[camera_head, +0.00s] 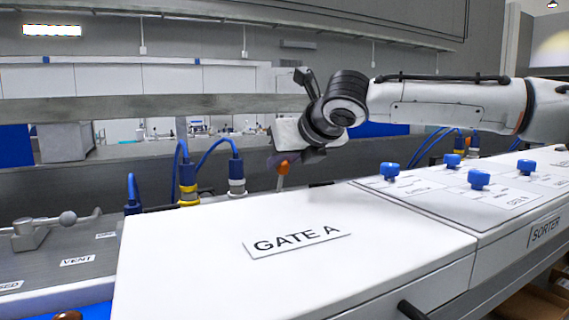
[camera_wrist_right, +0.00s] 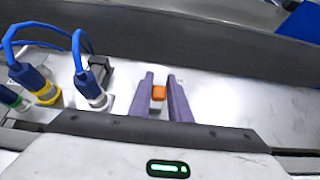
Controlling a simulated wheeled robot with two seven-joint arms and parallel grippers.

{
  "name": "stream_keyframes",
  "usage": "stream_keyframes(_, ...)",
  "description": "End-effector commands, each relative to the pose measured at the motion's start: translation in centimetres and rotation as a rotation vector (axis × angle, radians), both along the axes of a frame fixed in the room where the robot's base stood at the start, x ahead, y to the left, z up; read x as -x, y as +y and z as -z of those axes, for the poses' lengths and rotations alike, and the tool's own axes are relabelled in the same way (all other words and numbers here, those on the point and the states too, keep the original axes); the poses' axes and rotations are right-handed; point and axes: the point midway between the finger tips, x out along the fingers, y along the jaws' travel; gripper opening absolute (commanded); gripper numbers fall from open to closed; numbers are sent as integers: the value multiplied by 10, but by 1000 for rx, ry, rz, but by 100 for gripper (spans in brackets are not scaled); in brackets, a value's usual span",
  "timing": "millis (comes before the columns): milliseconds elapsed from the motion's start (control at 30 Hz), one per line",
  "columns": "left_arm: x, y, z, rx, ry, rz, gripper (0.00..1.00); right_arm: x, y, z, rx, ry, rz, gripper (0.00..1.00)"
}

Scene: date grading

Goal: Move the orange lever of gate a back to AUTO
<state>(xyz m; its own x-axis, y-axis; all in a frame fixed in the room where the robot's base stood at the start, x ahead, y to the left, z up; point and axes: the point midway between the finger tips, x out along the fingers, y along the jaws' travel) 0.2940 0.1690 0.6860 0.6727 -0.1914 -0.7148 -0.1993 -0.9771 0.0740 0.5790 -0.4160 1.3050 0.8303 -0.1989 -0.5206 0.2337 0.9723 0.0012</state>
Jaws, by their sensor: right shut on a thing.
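The orange lever (camera_head: 283,167) stands behind the white GATE A cabinet (camera_head: 190,250), and only its knob and a short pale shaft show in the head view. My right gripper (camera_head: 281,160) reaches it from above, and the gripper's fingers are partly hidden by the wrist. In the right wrist view the orange knob (camera_wrist_right: 158,92) sits between the two purple fingers (camera_wrist_right: 161,95), which are shut on it. The lever's AUTO marking is not legible in either view. My left gripper does not show.
Blue cables with plugs (camera_head: 237,172) stand left of the lever. The sorter panel with several blue knobs (camera_head: 479,179) lies to the right. A grey valve handle (camera_head: 68,218) is at the far left, near the VENT label. The GATE A cabinet top is clear.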

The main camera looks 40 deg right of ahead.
Motion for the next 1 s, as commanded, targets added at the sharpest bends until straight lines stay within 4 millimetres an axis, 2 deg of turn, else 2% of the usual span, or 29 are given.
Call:
stream_keyframes(500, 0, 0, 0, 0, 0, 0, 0, -33, -7, -2, -79, 326, 1, 0)
stream_keyframes(1000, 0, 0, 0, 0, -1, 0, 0, -44, -10, 0, -108, 450, -1, 0)
